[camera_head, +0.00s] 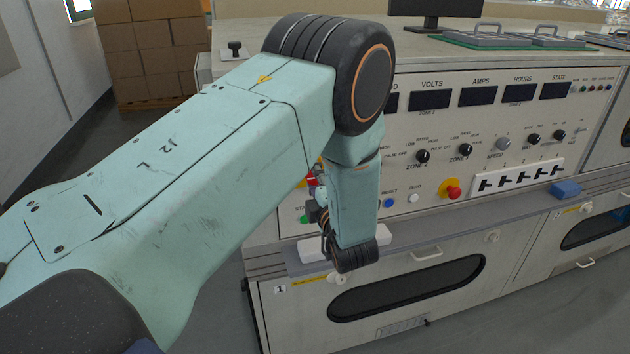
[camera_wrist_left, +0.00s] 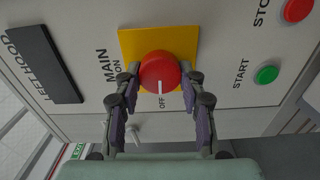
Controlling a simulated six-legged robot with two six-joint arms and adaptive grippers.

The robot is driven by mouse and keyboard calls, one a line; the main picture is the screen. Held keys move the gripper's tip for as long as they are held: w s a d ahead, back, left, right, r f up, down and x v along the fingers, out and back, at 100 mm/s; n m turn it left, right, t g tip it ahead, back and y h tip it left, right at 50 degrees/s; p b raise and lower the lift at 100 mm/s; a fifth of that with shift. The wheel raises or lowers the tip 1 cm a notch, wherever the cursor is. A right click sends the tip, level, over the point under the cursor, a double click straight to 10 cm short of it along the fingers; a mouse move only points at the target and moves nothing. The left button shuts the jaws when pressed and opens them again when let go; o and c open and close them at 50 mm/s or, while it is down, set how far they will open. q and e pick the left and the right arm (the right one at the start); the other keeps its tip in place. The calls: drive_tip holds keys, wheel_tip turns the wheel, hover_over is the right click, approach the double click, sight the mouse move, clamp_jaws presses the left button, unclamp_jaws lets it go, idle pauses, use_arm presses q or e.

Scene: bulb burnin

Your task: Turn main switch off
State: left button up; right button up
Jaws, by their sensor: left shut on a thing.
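The main switch is a round red knob (camera_wrist_left: 160,72) on a yellow plate (camera_wrist_left: 130,44), seen in the left wrist view. The labels MAIN, ON and OFF are printed around it. The white mark on the knob points toward the OFF label. My left gripper (camera_wrist_left: 160,80) has one finger on each side of the knob and is shut on it. In the head view my left gripper (camera_head: 317,193) is at the left end of the panel, and my own forearm and wrist hide most of the switch. My right gripper is not in view.
Below the switch on the panel are a green START button (camera_wrist_left: 266,75) and a red STOP button (camera_wrist_left: 298,9). A dark LEFT HOOD display (camera_wrist_left: 43,64) is beside it. A red emergency button (camera_head: 453,192), several knobs and a blue block (camera_head: 565,189) lie to the right.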

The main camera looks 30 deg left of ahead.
use_arm(q)
drive_tip(key=shift+s+f, duration=0.2)
drive_tip(key=shift+f, duration=0.15)
idle(0.3)
drive_tip(key=o, duration=1.1)
drive_tip(key=shift+r, duration=0.25)
drive_tip(key=shift+o, duration=0.2)
drive_tip(key=shift+w, duration=0.1)
drive_tip(key=shift+d, duration=0.1)
drive_tip(key=v, duration=0.7)
